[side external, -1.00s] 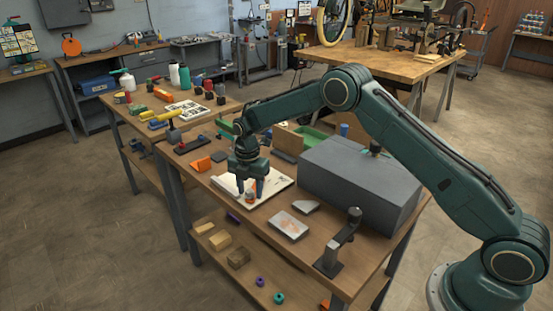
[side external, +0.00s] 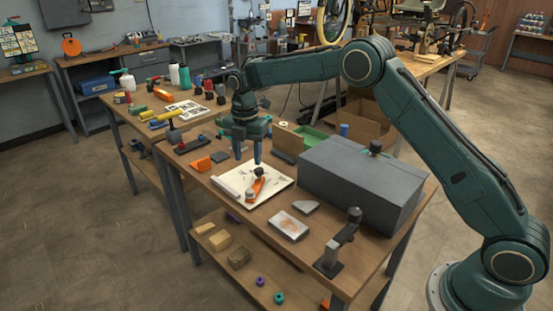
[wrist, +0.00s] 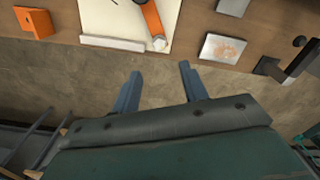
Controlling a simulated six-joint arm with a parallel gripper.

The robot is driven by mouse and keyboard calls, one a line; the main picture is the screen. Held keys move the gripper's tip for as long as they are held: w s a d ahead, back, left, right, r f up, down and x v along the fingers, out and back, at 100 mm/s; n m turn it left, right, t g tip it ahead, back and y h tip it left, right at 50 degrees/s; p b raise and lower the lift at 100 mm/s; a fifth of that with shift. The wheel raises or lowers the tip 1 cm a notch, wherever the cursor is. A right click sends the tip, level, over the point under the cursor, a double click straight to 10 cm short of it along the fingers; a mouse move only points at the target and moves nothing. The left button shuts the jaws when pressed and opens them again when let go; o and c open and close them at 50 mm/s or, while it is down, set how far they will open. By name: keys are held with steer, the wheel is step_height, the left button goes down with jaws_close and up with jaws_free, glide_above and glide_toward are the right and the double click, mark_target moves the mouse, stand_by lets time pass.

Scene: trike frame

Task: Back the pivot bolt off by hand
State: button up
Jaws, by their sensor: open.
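A white board (side external: 278,184) lies on the bench with an orange bar (side external: 257,188) on it; the bar also shows in the wrist view (wrist: 151,18). A pale bolt-like head (wrist: 159,43) sits at the bar's near end. A black knob (side external: 258,172) is at the far end in the side view. I cannot tell for sure which one is the pivot bolt. My gripper (side external: 247,160) is raised above the board, fingers down, apart from the bar. In the wrist view my gripper (wrist: 160,70) is open with nothing between its fingers.
A large grey box (side external: 360,180) stands right of the board. A grey plate with an orange smudge (side external: 288,225) and a dark upright clamp-like stand (side external: 341,245) are near the front edge. An orange block (side external: 201,164) lies to the left.

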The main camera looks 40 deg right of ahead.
steer(key=shift+r, duration=0.9)
steer(key=s+d+r+m+t, duration=0.25)
steer(key=s+r+m, duration=0.85)
steer(key=s+r, duration=0.65)
steer(key=s+f+m+t, duration=0.3)
steer(key=s+m, duration=0.8)
steer(key=s, duration=1.3)
steer(key=shift+d+m, duration=0.25)
steer(key=shift+m, duration=0.05)
